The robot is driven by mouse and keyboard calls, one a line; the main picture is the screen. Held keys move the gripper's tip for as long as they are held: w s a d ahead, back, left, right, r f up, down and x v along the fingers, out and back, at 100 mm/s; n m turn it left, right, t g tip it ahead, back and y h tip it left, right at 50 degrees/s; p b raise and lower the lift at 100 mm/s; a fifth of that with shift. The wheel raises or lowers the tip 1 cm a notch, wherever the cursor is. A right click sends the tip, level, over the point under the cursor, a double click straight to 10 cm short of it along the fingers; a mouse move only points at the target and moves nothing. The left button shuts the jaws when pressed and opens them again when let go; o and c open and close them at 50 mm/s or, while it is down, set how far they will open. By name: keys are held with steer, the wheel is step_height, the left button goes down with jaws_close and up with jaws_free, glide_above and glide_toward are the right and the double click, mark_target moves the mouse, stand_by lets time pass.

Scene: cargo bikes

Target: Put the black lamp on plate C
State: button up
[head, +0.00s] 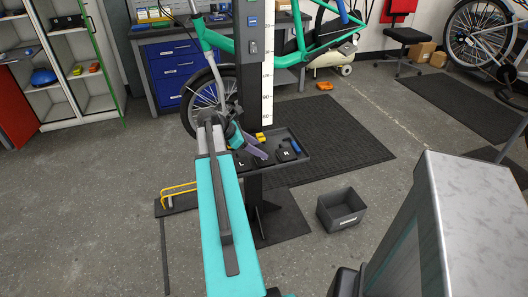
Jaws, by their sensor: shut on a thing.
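My gripper (254,150) is partly in view at the end of my teal arm, over the grey tray (302,165) on the post. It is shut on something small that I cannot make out. Dark pieces marked L (241,163) and R (286,154) are in the tray. The gripper is between these two marks in the picture. I cannot read a letter C, and the middle of the tray is partly covered by the gripper. I cannot make out the black lamp for certain.
A dark post with a white scale (266,80) rises behind the tray. A teal bike (318,45) stands behind it. A blue piece (296,146) and yellow pieces (260,137) are at the tray. An empty grey bin (341,208) stands on the floor at right.

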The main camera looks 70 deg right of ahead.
mark_target(261, 147)
steer(key=shift+s+d, duration=0.15)
steer(key=shift+d, duration=0.1)
steer(key=shift+s+d, duration=0.25)
steer(key=shift+d, duration=0.2)
steer(key=shift+w+x, duration=0.25)
steer(key=shift+x, duration=1)
steer(key=shift+d+f+p, duration=0.1)
steer(key=shift+f+p, duration=0.7)
steer(key=shift+p, duration=0.05)
steer(key=shift+f, duration=0.15)
steer(key=o, duration=1.2)
steer(key=shift+f+b, duration=0.2)
steer(key=shift+b, duration=0.55)
